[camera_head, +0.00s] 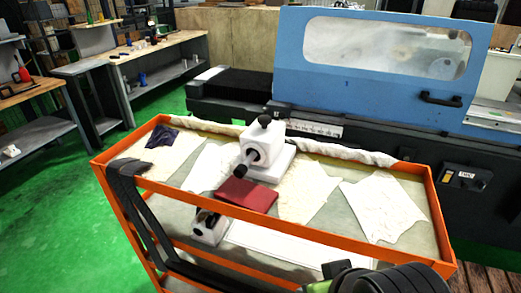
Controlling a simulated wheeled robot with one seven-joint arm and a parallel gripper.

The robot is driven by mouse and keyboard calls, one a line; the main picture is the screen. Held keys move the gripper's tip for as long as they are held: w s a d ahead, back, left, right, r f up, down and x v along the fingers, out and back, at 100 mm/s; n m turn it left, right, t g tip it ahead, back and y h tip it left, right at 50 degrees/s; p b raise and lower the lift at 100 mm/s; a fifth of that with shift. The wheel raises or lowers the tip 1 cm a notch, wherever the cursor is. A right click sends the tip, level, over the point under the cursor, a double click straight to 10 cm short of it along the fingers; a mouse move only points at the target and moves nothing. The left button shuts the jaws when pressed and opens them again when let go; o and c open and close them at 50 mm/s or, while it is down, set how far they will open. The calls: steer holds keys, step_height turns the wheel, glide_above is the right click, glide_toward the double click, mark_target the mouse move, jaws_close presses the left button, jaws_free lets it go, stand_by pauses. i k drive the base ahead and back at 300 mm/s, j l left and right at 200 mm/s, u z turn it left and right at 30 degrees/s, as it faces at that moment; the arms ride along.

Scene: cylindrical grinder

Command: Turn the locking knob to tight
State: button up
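A white block-shaped fixture (264,150) stands upright on the orange cart, near its back edge. A round black knob (265,120) sits on top of it. A black shaft with a knob-like end (239,172) sticks out of its front toward the lower left. I cannot tell which of these is the locking knob, or how tight either is. A smaller white part with a black piece (211,232) lies nearer the cart's front rail, partly hidden by it. My gripper is not in view, and nothing touches the fixture's knobs.
The orange cart (300,232) has raised rims and holds a dark red block (246,195) and pale cloths (382,206). A black bar (150,215) crosses its left front. The blue grinder (375,100) stands close behind. Green floor (60,215) is clear at left.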

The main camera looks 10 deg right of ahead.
mark_target(264, 120)
steer(key=i+j+u, duration=0.35)
steer(key=j, duration=0.15)
steer(key=i+j+u, duration=0.2)
steer(key=j+u, duration=0.15)
steer(key=i+j+u, duration=0.35)
steer(key=j, duration=0.1)
